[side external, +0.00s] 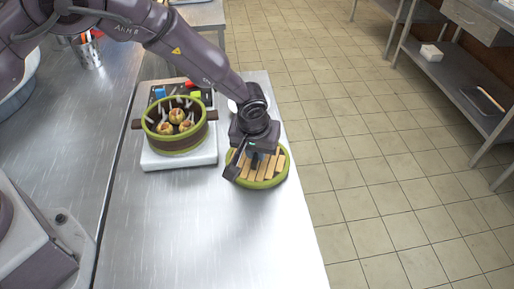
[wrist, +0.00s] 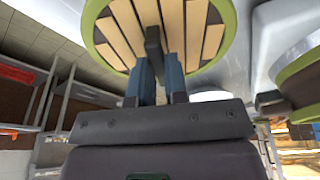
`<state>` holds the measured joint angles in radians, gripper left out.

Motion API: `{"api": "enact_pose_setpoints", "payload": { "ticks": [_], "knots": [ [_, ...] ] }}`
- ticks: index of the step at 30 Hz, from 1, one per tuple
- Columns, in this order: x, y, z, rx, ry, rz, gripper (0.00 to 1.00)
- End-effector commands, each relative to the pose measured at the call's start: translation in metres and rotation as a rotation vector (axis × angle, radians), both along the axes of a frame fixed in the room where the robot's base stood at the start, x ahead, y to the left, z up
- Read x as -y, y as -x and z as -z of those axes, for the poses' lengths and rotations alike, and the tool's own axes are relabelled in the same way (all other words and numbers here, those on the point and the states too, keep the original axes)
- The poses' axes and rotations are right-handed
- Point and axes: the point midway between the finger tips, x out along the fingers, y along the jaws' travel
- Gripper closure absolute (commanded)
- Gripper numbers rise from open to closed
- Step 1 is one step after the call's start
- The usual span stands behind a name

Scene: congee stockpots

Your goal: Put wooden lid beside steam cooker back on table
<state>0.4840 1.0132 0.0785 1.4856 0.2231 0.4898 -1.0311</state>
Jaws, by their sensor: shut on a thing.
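The wooden lid (side external: 268,181) is round, with pale wooden slats and a green rim. It is at the right side of the steel table (side external: 215,235), to the right of the steam cooker. My gripper (side external: 256,165) is over the lid and shut on its dark handle. In the wrist view the lid (wrist: 120,35) fills the top, with the blue-tipped fingers of my gripper (wrist: 160,80) around the handle. The steam cooker (side external: 180,142) is a green-rimmed brown pot with round food inside, on a white base. I cannot tell whether the lid touches the table.
The white base (side external: 180,160) under the cooker is left of the lid. Small coloured items (side external: 185,88) stand behind the cooker. The table's right edge runs close beside the lid, with tiled floor (side external: 370,180) beyond. The front of the table is clear.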

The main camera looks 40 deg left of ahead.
Motion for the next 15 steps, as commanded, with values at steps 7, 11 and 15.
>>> {"api": "enact_pose_setpoints", "payload": {
  "ticks": [7, 11, 15],
  "knots": [
    [0.0, -0.0004, 0.0001, 0.001, 0.001, 0.0, 1.0],
    [0.0, -0.0002, 0.0033, 0.001, 0.0, 0.0, 0.84],
    [-0.0001, -0.0003, 0.0028, 0.001, 0.0, 0.0, 0.61]
  ]
}}
